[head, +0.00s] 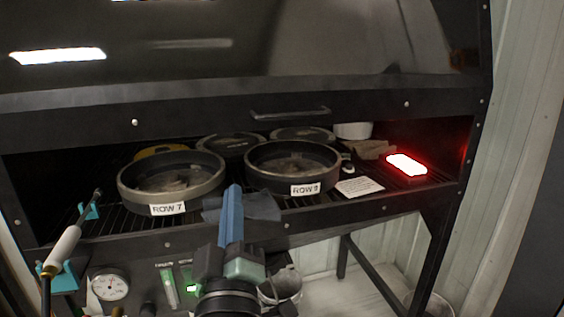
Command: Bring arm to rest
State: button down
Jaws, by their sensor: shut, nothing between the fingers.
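My gripper (232,190) shows in the head view at the lower middle, with its blue fingers closed together and nothing between them. It points up and away from me. Its tip overlaps, in the picture, the gap between the round pan labelled ROW 7 (128,192) and the round pan labelled ROW 8 (256,178). A dark cloth (262,206) lies behind the fingers at the shelf's front. Whether the fingers touch the cloth or a pan, I cannot tell.
The pans sit on a slatted shelf (310,213) under a dark hood (200,100). A glowing red light (406,165) and a paper card (359,187) are at the right. A white-handled tool (62,247) stands at the left, near a round gauge (110,287).

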jog(key=s+d+r+m+t+h+p, duration=0.1)
jog(key=s+d+r+m+t, duration=0.15)
jog(key=s+r, duration=0.45)
jog(key=s+d+r+m+t+p, duration=0.15)
jog(key=s+r+m, duration=0.25)
jog(key=r, duration=0.7)
jog(key=s+d+r+m+t+h, duration=0.1)
jog(key=s+d+r+m+t, duration=0.25)
jog(key=r, duration=0.55)
notch_tip(320, 180, up, 14)
jog(key=g+p, duration=0.2)
jog(key=p, duration=1.2)
jog(key=shift+s+a, duration=0.25)
jog(key=shift+s, duration=0.1)
